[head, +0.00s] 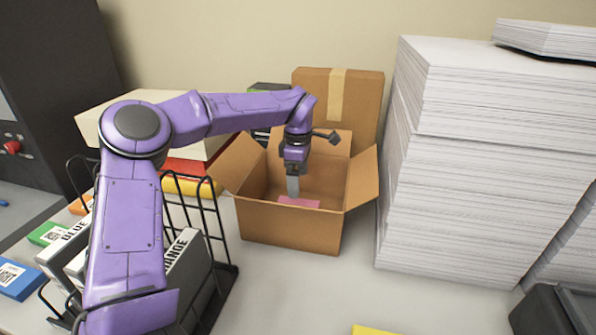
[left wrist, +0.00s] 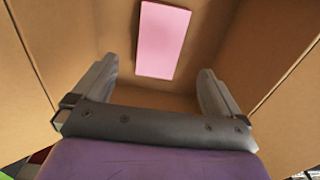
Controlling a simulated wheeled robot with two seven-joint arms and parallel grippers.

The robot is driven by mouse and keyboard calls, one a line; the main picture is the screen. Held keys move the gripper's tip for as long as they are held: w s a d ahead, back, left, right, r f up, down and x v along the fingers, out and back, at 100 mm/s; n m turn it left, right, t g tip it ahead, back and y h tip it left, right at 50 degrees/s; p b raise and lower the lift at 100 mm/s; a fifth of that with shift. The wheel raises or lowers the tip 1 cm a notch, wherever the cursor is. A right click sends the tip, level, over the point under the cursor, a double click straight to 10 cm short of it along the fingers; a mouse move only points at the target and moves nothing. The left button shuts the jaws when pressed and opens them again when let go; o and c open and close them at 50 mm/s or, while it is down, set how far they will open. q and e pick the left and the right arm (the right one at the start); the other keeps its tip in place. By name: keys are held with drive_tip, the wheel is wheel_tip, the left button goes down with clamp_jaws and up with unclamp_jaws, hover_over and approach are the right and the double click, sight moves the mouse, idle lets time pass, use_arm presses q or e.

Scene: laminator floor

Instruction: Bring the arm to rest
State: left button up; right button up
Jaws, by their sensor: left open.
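My left arm, purple, reaches in from the left in the head view. Its left gripper (head: 293,187) points down inside an open cardboard box (head: 290,232). A flat pink item (head: 299,202) lies in the box just under the fingers. In the left wrist view the left gripper (left wrist: 157,88) has its two fingers spread apart with nothing between them. The pink item (left wrist: 163,40) lies beyond the fingertips on the box bottom. My right gripper is not in view.
A tall stack of white paper (head: 480,160) stands right of the box. A taped closed box (head: 355,100) stands behind it. A black wire rack (head: 215,240) with binders is on the left, near my arm. Clear table lies in front of the box.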

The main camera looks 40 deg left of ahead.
use_arm(q)
wheel_tip(320, 180, up, 4)
drive_tip(key=shift+f, duration=0.2)
wheel_tip(320, 180, down, 12)
drive_tip(key=shift+r+p, duration=0.1)
drive_tip(key=shift+p, duration=0.4)
wheel_tip(320, 180, up, 6)
drive_tip(key=shift+f+b, duration=0.1)
drive_tip(key=shift+b, duration=0.4)
